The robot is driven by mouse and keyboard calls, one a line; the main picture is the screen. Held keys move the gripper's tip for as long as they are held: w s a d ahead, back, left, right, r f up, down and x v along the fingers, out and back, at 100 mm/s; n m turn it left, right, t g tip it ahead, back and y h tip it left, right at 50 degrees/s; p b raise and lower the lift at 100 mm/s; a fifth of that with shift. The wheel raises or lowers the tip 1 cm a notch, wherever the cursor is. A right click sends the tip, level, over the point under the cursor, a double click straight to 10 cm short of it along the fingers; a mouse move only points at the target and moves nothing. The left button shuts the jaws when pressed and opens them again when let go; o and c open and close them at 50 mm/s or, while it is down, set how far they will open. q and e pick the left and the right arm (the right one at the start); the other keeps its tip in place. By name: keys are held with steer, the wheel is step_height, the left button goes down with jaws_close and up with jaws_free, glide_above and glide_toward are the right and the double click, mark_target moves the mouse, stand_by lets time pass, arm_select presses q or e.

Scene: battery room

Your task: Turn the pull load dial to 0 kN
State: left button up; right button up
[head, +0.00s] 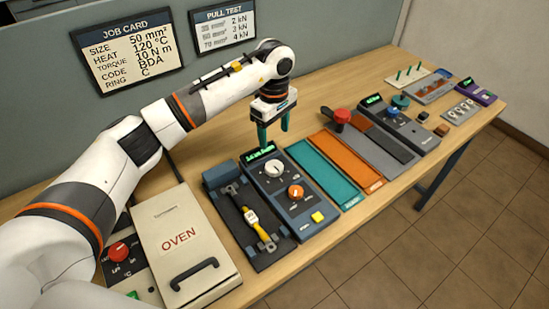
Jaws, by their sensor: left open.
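A dark blue tester box (268,189) stands in the middle of the bench, with a lit green display (258,154). It carries a white dial (275,168), an orange knob (295,192) and a yellow button (317,217). The labels are too small to read, so I cannot tell which knob is the pull load dial or its setting. My left gripper (274,133) hangs above the back end of this box, fingers down, open and empty, apart from the knobs. My right gripper is out of view.
A dark tray (221,207) holding a yellow-handled piece adjoins the box. A white oven (182,241) stands to the left, with a red knob (118,251) beside it. Teal (318,169) and orange (347,160) strips lie right. A PULL TEST sign (224,27) and JOB CARD (126,50) hang behind.

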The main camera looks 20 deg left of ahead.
mark_target(274, 166)
arm_select(q)
steer(key=f, duration=0.1)
steer(key=f+p, duration=0.1)
steer(key=f, duration=0.1)
steer(key=f+p, duration=0.1)
steer(key=shift+s+d+f, duration=0.1)
steer(key=shift+s+f, duration=0.2)
steer(key=shift+f, duration=0.05)
steer(key=f+p, duration=0.1)
steer(key=f, duration=0.5)
steer(key=shift+w+p, duration=0.2)
steer(key=shift+p, duration=0.2)
steer(key=shift+f, duration=0.55)
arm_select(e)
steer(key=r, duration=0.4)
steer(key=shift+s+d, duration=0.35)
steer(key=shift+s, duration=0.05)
arm_select(q)
steer(key=shift+c, duration=0.9)
steer(key=c, duration=0.8)
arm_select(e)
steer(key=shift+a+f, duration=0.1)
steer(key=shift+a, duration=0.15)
